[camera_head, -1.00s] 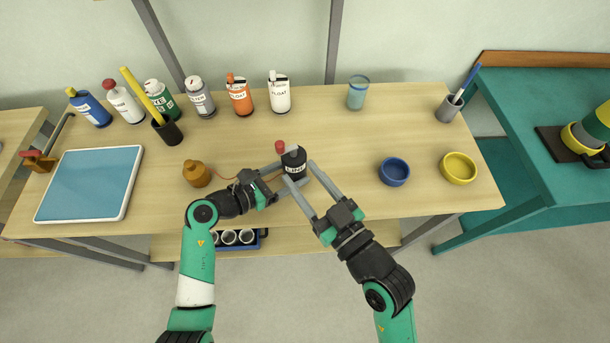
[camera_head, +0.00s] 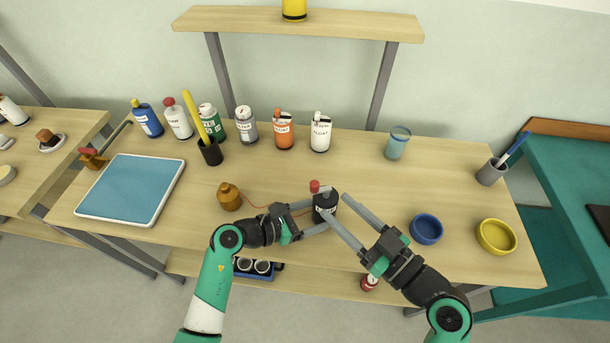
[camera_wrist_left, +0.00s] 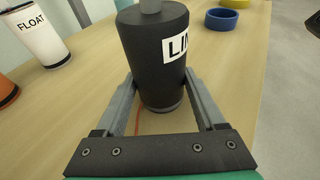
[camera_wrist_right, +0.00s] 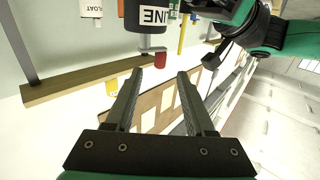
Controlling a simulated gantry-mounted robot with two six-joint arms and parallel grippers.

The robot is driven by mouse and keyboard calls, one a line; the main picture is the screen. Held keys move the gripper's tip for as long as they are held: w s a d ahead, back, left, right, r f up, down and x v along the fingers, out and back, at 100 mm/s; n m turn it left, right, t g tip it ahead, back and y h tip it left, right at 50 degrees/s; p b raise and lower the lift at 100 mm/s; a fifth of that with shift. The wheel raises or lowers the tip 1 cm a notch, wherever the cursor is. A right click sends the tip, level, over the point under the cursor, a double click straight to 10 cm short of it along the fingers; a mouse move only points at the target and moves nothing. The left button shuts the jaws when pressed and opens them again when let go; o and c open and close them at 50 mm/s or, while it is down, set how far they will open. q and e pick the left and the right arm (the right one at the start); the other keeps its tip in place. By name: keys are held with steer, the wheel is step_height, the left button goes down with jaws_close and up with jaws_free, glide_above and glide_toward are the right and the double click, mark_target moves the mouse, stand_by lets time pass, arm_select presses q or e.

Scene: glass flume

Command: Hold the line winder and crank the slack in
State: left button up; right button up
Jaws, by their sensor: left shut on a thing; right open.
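The line winder (camera_head: 325,207) is a black cylinder labelled LINE, upright at the bench's front middle. Its red crank knob (camera_head: 314,186) shows at its upper left. My left gripper (camera_wrist_left: 159,82) is shut on the winder's body, one finger each side. My right gripper (camera_wrist_right: 161,73) is open, its fingers pointing at the winder from the right. In the right wrist view the red knob (camera_wrist_right: 160,60) lies just beyond and between the fingertips, with no visible contact. A thin orange line (camera_head: 265,206) runs from the winder area to a brown, bottle-shaped object (camera_head: 229,197).
A blue bowl (camera_head: 426,230) and a yellow bowl (camera_head: 496,237) stand right of my right gripper. Several bottles and cups line the back. A blue-topped tray (camera_head: 130,190) lies at left. The bench (camera_head: 300,175) is clear behind the winder.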

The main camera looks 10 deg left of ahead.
steer(key=x, duration=1.1)
jaws_close()
